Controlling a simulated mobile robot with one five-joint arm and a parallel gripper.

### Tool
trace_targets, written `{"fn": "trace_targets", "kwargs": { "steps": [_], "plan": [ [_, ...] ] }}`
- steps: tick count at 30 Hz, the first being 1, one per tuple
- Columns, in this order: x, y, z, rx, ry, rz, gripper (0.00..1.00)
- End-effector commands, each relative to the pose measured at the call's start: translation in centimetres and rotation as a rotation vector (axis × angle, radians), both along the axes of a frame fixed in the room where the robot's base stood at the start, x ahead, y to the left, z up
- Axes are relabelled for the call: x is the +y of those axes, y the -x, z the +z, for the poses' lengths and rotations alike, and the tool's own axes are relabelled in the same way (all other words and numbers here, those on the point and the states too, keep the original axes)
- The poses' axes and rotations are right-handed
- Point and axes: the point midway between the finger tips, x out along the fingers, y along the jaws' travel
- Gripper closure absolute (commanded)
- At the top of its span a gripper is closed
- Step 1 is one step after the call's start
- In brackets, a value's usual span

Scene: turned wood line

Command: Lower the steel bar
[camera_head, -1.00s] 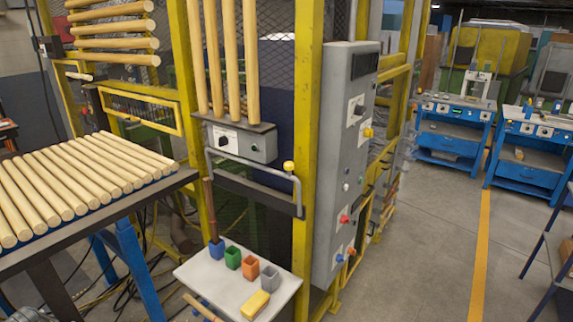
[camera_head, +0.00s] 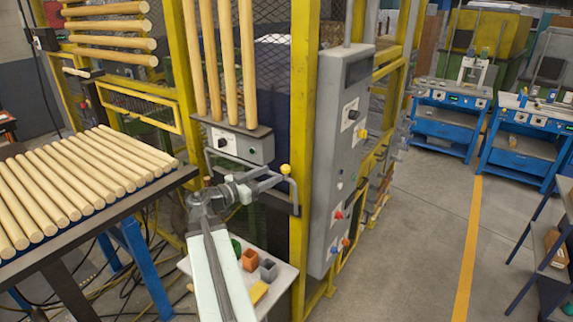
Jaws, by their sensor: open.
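The steel bar (camera_head: 236,159) is a grey bent bar on the front of the yellow frame, below a small grey control box. It runs to the right and bends down near a yellow knob (camera_head: 285,169). My arm rises from the bottom of the view. My gripper (camera_head: 272,182) is open, in front of the bar's right part and just left of and below the knob. I cannot tell whether its fingers touch the bar or lie around it. My arm hides part of the frame behind it.
A small white shelf (camera_head: 283,283) below carries coloured cups and a yellow block, partly hidden by my arm. A table (camera_head: 95,212) with wooden rods stands at left. A tall grey control cabinet (camera_head: 337,150) is at right. The floor (camera_head: 415,240) beyond it is clear.

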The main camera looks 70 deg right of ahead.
Motion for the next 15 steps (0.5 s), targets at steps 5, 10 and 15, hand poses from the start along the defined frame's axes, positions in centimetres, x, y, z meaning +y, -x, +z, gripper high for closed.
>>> {"fn": "trace_targets", "kwargs": {
  "steps": [5, 10, 15],
  "plan": [
    [-1.9, 1.1, -0.1, 0.001, -0.003, -0.003, 0.48],
    [-4.8, 2.7, -0.1, 0.000, -0.004, -0.004, 0.48],
    [-6.5, 3.6, -0.1, 0.001, -0.005, -0.002, 0.48]
  ]
}}
